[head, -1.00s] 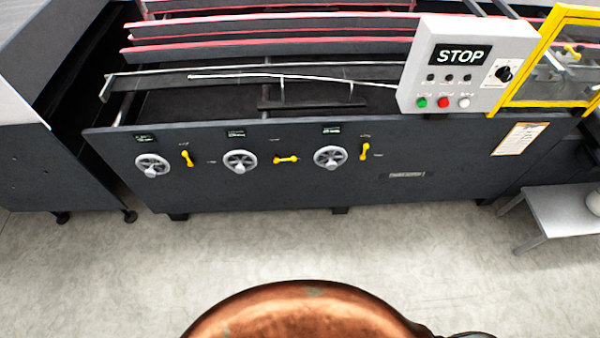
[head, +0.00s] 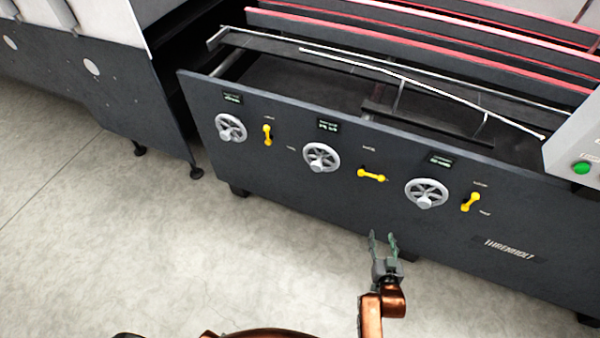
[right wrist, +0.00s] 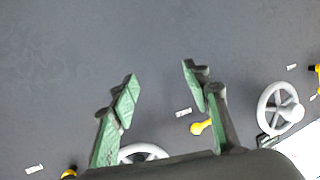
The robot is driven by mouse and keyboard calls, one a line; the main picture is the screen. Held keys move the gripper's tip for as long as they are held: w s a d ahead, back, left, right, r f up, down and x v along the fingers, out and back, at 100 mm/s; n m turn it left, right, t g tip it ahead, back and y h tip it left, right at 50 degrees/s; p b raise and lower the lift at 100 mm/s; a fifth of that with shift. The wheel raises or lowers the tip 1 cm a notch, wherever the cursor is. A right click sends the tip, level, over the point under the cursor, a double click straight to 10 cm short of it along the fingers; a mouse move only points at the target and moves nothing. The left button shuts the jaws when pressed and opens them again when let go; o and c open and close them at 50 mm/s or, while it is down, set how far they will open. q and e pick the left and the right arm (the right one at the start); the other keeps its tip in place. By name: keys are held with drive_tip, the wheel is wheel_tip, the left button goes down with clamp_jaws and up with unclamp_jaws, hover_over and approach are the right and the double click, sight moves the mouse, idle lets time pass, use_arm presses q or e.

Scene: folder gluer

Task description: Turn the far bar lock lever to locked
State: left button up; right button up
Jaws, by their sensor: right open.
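Three yellow lock levers sit on the dark machine front, each right of a grey handwheel. The left lever (head: 267,134) is upright, the middle lever (head: 371,175) lies nearly level, and the right lever (head: 470,201) is upright with a slight tilt. Their labels are too small to read, so I cannot tell which is the far bar's. My right gripper (head: 384,240) is open and empty, below the middle lever and apart from it. In the right wrist view, the gripper (right wrist: 160,75) faces bare panel, with the middle lever (right wrist: 203,127) partly behind a finger. My left gripper is not visible.
The handwheels, left (head: 231,127), middle (head: 321,157) and right (head: 426,193), stick out beside the levers. Small displays sit above them. A control box (head: 575,150) with a green button is at the right edge. The floor (head: 200,260) before the machine is clear.

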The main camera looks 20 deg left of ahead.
sight(371, 175)
drive_tip(key=w+a+r+t+y+b, duration=0.1)
drive_tip(key=w+a+r+t, duration=0.15)
drive_tip(key=r, duration=0.45)
drive_tip(key=w+a+r+t+y+b, duration=0.1)
drive_tip(key=w+a+r+b, duration=0.15)
drive_tip(key=r, duration=0.45)
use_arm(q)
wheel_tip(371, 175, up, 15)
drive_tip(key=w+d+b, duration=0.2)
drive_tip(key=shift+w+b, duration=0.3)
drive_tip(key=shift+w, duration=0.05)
use_arm(e)
drive_tip(key=x, duration=0.8)
drive_tip(key=shift+w+d+r, duration=0.2)
drive_tip(key=shift+d+r, duration=0.05)
drive_tip(key=shift+d, duration=0.1)
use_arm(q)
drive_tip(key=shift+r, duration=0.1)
use_arm(e)
drive_tip(key=shift+c, duration=0.3)
drive_tip(key=shift+d, duration=0.1)
clamp_jaws()
